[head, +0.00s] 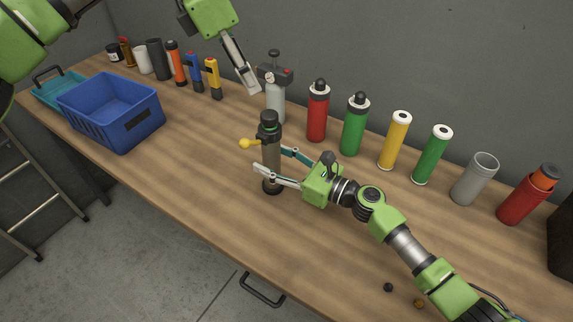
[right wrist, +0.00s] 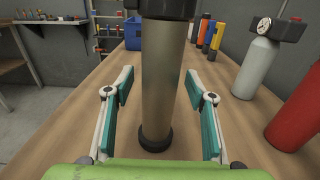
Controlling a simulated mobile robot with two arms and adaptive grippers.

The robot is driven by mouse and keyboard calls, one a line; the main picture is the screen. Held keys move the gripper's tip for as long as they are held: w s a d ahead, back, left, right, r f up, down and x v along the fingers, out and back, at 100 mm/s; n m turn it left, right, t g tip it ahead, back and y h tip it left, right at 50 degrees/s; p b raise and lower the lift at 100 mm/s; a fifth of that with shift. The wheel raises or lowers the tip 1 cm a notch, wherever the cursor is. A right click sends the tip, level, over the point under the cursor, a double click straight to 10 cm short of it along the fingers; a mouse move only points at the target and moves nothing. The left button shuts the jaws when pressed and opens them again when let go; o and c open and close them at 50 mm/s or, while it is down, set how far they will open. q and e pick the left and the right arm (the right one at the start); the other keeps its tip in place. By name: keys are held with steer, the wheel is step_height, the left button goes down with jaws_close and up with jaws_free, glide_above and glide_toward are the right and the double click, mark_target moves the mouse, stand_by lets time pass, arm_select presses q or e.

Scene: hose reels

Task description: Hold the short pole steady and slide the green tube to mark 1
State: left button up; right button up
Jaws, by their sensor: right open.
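A short brownish pole (head: 271,160) stands upright on the workbench, with a black base, a black upper part with a thin green band, and a yellow knob (head: 247,143) at its left. My right gripper (head: 272,162) is open with a finger on each side of the pole. In the right wrist view the pole (right wrist: 163,85) stands between the teal pads with gaps on both sides.
Behind the pole are a grey gauge bottle (head: 275,103), a red bottle (head: 318,115), a green bottle (head: 354,128) and a yellow tube (head: 394,143). A blue crate (head: 85,125) stands at the left. The bench's front (head: 215,200) is mostly clear.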

steer(key=shift+w+a, duration=0.15)
steer(key=shift+a, duration=0.05)
